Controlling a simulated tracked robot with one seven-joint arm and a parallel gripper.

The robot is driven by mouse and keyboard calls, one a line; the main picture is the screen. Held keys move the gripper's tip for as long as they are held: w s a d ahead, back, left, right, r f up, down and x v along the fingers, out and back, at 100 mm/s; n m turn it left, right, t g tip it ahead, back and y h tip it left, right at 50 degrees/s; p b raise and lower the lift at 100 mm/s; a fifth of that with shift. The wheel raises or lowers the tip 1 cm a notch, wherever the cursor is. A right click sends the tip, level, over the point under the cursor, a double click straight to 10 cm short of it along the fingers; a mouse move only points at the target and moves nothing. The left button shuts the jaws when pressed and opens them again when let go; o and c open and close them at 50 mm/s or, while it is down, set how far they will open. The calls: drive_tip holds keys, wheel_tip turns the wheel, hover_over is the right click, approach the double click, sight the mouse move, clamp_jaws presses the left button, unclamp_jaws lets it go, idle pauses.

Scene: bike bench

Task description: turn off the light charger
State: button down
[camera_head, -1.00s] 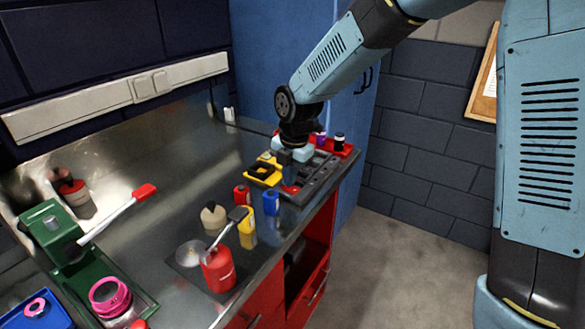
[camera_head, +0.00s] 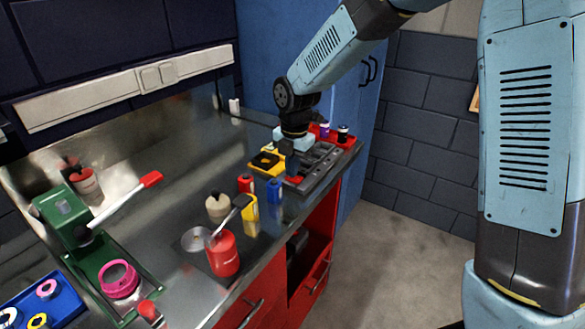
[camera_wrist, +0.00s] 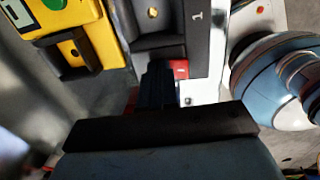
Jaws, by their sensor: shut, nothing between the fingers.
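The light charger looks to be the long dark grey unit with slots (camera_head: 318,165) near the bench's right end. In the wrist view its dark slotted body (camera_wrist: 165,22) carries a "1" mark. A red part, perhaps its switch, shows at the near end (camera_head: 296,180), and in the wrist view (camera_wrist: 180,68) it lies right by my fingertips. My gripper (camera_head: 291,168) is shut and empty, pointing down over that end. Its dark fingers (camera_wrist: 157,82) partly hide the red part. I cannot tell whether they touch it, or the switch's position.
A yellow device (camera_head: 266,162) sits close left of the charger. A red tray (camera_head: 350,143) with small bottles stands behind it. Blue (camera_head: 274,191), yellow (camera_head: 250,207) and red (camera_head: 224,255) containers stand nearer. The bench edge drops off on the right.

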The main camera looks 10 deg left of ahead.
sight(298, 179)
drive_tip(key=shift+s+d+f, duration=0.25)
drive_tip(key=shift+s+f, duration=0.1)
drive_tip(key=shift+f, duration=0.05)
drive_tip(key=shift+s+d+r, duration=0.15)
drive_tip(key=shift+s+d, duration=0.1)
drive_tip(key=shift+d, duration=0.3)
drive_tip(key=shift+r, duration=0.1)
wheel_tip(298, 179, up, 14)
drive_tip(key=shift+d, duration=0.15)
idle(0.4)
